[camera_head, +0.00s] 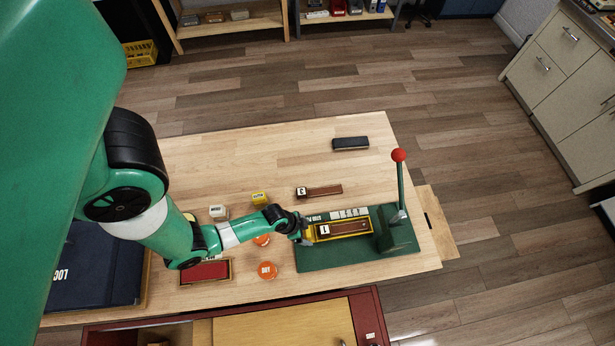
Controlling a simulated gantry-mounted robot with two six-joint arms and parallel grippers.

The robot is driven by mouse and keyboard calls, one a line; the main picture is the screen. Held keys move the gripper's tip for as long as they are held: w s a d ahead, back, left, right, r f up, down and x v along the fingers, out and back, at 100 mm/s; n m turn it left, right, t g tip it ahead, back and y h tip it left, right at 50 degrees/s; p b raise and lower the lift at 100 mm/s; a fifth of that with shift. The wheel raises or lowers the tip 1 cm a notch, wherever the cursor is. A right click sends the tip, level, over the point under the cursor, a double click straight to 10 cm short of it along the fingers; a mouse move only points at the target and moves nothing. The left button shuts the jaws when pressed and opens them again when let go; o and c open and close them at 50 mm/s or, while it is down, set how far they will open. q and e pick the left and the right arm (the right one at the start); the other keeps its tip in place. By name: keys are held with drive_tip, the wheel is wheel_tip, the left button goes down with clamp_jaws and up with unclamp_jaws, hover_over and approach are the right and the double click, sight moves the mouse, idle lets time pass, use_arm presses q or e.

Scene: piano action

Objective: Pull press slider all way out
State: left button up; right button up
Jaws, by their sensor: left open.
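The press has a green base plate (330,256) and an upright lever (401,185) with a red knob on top. Its yellow slider (345,236) lies on the plate, left of the dark green press body (393,236). A brown wooden piece with a white tag marked 1 (348,228) lies in the slider. My left gripper (306,238) is open at the slider's left end. I cannot tell whether its fingers touch the slider. My right gripper is out of view.
A tagged wooden piece (324,191) and a black block (350,143) lie behind the press. Orange round tins (267,270), a red pad (206,271) and a dark blue book (95,268) are to the left. An open red drawer (372,310) is in front.

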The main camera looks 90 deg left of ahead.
use_arm(q)
drive_tip(key=p+v, duration=0.5)
drive_tip(key=v, duration=0.6)
drive_tip(key=shift+w, duration=0.1)
